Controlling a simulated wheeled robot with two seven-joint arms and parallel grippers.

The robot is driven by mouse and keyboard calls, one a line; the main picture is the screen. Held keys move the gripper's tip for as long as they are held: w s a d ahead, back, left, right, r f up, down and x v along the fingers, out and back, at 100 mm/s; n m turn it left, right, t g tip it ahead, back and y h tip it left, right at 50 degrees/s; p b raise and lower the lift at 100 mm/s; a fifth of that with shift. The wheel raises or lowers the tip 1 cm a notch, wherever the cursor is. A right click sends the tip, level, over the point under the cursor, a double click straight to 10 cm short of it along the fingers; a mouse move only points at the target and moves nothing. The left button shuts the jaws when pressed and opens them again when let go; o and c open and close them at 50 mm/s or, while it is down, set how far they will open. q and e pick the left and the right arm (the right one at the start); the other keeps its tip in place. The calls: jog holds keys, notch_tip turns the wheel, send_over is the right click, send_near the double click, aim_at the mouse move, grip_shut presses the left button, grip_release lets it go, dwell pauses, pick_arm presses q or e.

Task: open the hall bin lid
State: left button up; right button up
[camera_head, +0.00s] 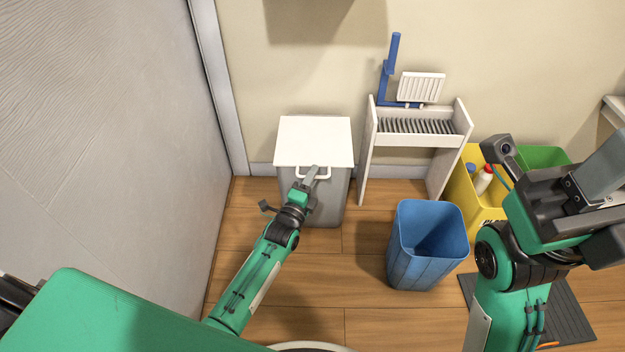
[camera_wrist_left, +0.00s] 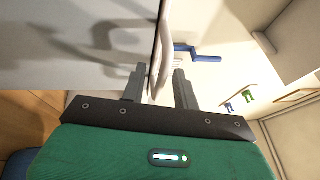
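The hall bin (camera_head: 328,205) is a grey bin with a flat white lid (camera_head: 313,140), standing against the back wall. The lid lies closed on the bin. A white loop handle (camera_head: 325,177) is at the lid's front edge. My left gripper (camera_head: 311,174) is at this handle. In the left wrist view, the handle (camera_wrist_left: 160,70) passes between the two grey fingers of my left gripper (camera_wrist_left: 159,87), which stand apart with small gaps beside it. My right gripper (camera_head: 602,205) is at the right edge, partly cut off, away from the bin.
A blue open bin (camera_head: 425,245) stands on the floor right of the hall bin. A white rack (camera_head: 425,135) stands behind it. A yellow bin (camera_head: 462,192) with bottles and a green bin (camera_head: 543,157) are further right. A grey wall panel (camera_head: 110,130) rises at left.

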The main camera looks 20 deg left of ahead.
pick_arm(q)
jog(key=shift+w, duration=0.2)
grip_shut()
jog(key=shift+r, duration=0.1)
